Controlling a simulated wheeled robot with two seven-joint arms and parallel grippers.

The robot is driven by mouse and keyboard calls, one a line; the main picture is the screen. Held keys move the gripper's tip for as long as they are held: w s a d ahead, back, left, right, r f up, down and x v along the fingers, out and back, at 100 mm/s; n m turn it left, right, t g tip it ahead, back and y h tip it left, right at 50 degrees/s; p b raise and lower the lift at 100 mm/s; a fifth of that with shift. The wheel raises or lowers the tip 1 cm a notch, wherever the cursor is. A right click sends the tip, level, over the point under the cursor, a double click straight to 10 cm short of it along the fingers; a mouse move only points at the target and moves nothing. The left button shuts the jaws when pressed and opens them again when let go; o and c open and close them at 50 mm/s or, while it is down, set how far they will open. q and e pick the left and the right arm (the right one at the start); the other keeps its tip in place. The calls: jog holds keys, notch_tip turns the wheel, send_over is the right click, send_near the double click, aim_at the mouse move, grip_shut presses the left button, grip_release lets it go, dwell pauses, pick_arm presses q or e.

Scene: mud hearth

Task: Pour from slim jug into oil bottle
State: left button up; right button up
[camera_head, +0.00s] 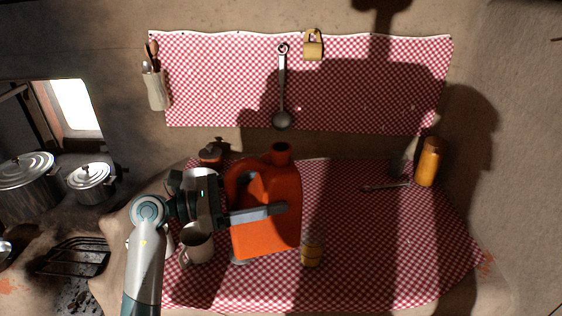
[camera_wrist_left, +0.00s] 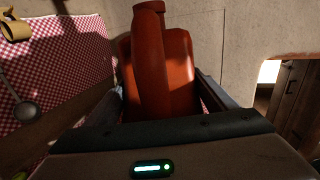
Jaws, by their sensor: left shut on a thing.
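The slim jug (camera_head: 268,225) is orange-red with a short dark-mouthed neck and a handle on its left side. It is nearly upright over the checked cloth; I cannot tell if its base touches it. My left gripper (camera_head: 262,213) is shut on its body from the left. In the left wrist view the jug (camera_wrist_left: 165,65) stands between the two fingers, its handle and neck towards the top. An amber bottle with a dark cap, likely the oil bottle (camera_head: 427,163), stands upright at the back right, well apart from the jug. My right gripper is not in view.
A pale mug (camera_head: 197,246) stands beside the jug under my left wrist. A spoon-like utensil (camera_head: 385,187) lies near the bottle. The cloth (camera_head: 370,235) between jar and bottle is clear. A ladle (camera_head: 282,90) hangs on the wall.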

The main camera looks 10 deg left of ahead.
aim_at(237, 243)
pick_arm(q)
jog(key=shift+n+t+y, duration=0.6)
jog(key=shift+t, duration=0.3)
jog(key=s+a+f, duration=0.1)
jog(key=s+f, duration=0.1)
jog(key=s+a+f, duration=0.2)
jog(key=s+f, duration=0.1)
jog(key=s+a+f, duration=0.1)
jog(key=s+f, duration=0.2)
jog(key=shift+a+f, duration=0.2)
jog(key=shift+a, duration=0.15)
jog(key=shift+s, duration=0.15)
